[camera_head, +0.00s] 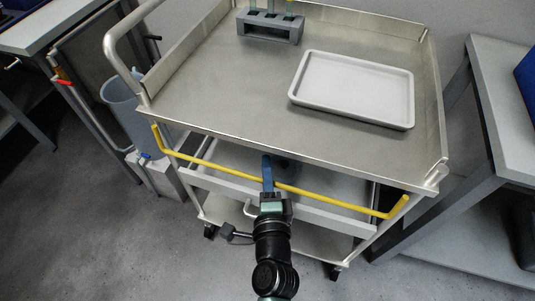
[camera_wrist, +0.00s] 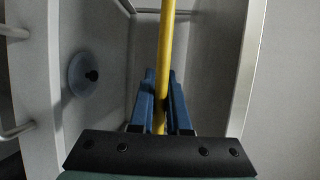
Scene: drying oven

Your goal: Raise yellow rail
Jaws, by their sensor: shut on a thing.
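The yellow rail (camera_head: 318,194) is a thin bar with bent ends, running across the front of the metal cart just below its top. Its left end stands higher in the picture than its right end. My gripper (camera_head: 267,176) is at the rail near its middle, with the blue fingers around it. In the wrist view the yellow rail (camera_wrist: 166,50) runs between the two blue fingers of my gripper (camera_wrist: 163,95), which are shut on it. The part of the rail between the fingers is partly hidden.
The cart top (camera_head: 220,90) carries a grey tray (camera_head: 352,119) and a small rack (camera_head: 270,24). A drawer or lower shelf front (camera_head: 330,219) lies below the rail. A bin (camera_head: 122,108) stands at left, and a table (camera_head: 505,85) at right. Floor in front is clear.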

